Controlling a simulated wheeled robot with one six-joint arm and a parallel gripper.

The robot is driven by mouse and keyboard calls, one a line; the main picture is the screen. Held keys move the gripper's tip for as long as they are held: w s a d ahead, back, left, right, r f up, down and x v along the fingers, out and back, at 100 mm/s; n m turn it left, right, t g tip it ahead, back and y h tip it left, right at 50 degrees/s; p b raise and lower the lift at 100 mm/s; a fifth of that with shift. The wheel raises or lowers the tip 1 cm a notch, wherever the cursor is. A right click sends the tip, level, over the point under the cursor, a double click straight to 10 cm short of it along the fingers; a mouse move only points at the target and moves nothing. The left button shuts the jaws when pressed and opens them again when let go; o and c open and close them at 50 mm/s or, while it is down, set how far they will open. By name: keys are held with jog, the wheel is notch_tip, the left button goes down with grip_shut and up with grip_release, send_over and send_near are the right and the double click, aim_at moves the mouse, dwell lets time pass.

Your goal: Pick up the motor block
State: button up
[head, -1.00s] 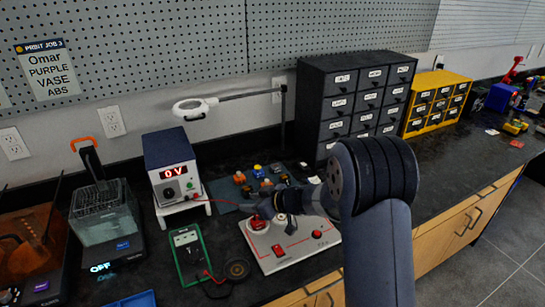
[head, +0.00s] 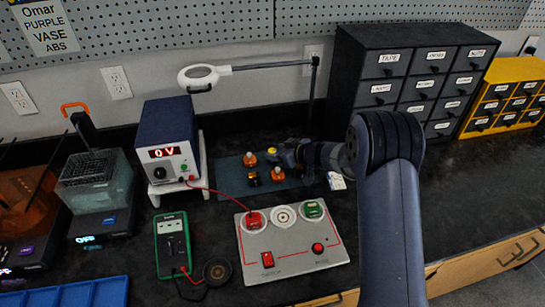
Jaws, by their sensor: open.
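Several small blocks stand on a dark blue-grey mat (head: 232,190) behind the circuit board: an orange block (head: 249,160), a yellow-topped block (head: 271,151), a dark block with a yellow-orange part (head: 253,179) and another orange block (head: 278,174). I cannot tell which one is the motor block. My gripper (head: 284,155) is open, low over the right part of the mat, close to the yellow-topped block and the right orange block. I cannot tell whether it touches either. My wrist and fingers may hide other things on the mat's right side.
The grey circuit board (head: 290,245) holds a red block (head: 254,220) and a green block (head: 313,209), with a bare round socket between. A power supply (head: 169,142) reading 0 V, a multimeter (head: 172,245) and dark drawers (head: 410,75) stand around. Counter to the right is clear.

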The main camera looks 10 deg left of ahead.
jog(key=shift+w+a+f, duration=0.15)
jog(key=shift+a, duration=0.05)
jog(key=shift+c, duration=0.3)
grip_shut()
